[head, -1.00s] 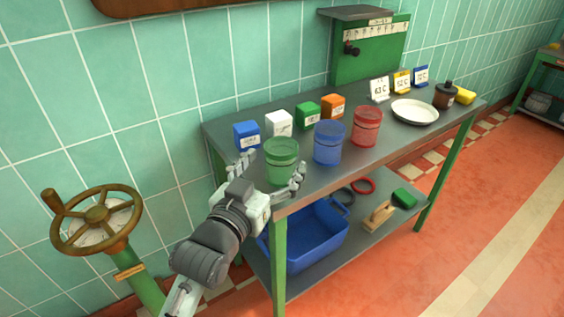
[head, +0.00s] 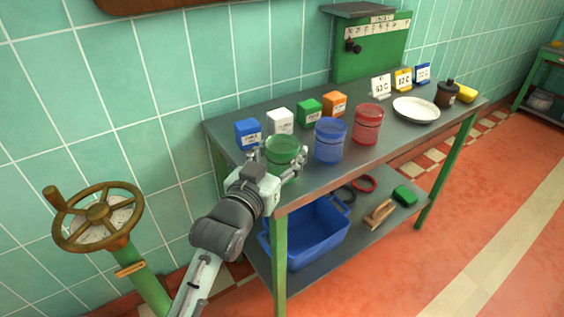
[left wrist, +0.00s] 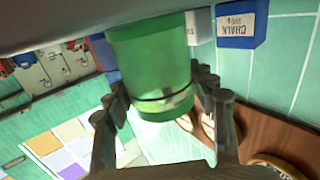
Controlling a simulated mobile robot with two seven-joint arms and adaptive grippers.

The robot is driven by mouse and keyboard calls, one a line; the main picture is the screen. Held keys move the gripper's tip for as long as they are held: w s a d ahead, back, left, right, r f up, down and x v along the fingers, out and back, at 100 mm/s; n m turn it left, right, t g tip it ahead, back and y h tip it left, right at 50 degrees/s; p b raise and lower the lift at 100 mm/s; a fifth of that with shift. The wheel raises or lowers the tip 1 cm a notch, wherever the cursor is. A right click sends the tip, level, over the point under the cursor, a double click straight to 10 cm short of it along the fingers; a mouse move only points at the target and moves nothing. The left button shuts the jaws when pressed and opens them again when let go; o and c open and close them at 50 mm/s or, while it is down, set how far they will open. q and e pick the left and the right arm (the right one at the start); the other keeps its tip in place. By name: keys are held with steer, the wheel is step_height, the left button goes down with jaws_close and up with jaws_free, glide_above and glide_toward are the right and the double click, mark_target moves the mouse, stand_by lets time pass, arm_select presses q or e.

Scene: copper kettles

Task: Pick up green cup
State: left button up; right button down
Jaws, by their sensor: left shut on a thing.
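The green cup (head: 282,150) is a translucent green tumbler at the near left corner of the table in the head view. My left gripper (head: 280,160) is around the cup, one finger on each side, and shut on it. In the left wrist view the green cup (left wrist: 150,65) fills the middle, between the two fingers of my left gripper (left wrist: 165,105). The cup looks upright in the head view. I cannot tell whether its base touches the tabletop, as the gripper hides its lower part. My right gripper is not in view.
A blue cup (head: 330,140) stands close to the right of the green cup, then a red cup (head: 367,124). Blue (head: 248,134), white (head: 280,122), green (head: 309,111) and orange (head: 334,103) boxes line the back. A white plate (head: 416,109) is farther right. A handwheel (head: 97,217) stands left.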

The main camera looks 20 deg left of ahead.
arm_select(q)
steer(key=shift+r, duration=0.1)
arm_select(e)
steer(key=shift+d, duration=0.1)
